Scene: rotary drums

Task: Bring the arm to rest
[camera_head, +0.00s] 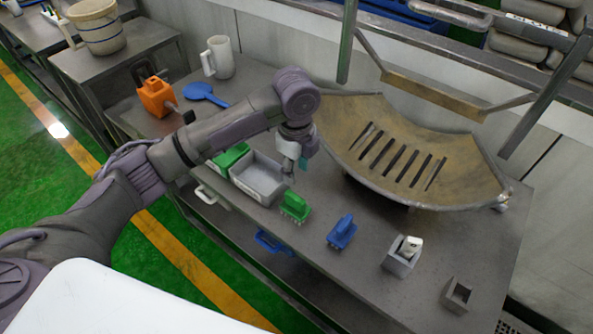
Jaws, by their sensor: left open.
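My left arm reaches in from the lower left across the metal bench (310,255). My left gripper (294,168) points down, open, above the bench near the right end of a grey open bin (262,173). No held object shows between its fingers, though the wrist partly covers them. A green brush-like piece (294,207) lies on the bench just below and in front of the gripper, apart from it. My right gripper is not in view.
A curved slotted metal tray (440,145) stands right of the gripper. A blue brush-like piece (342,231), a metal holder (397,264) with a white item and a small square box (458,295) line the front.

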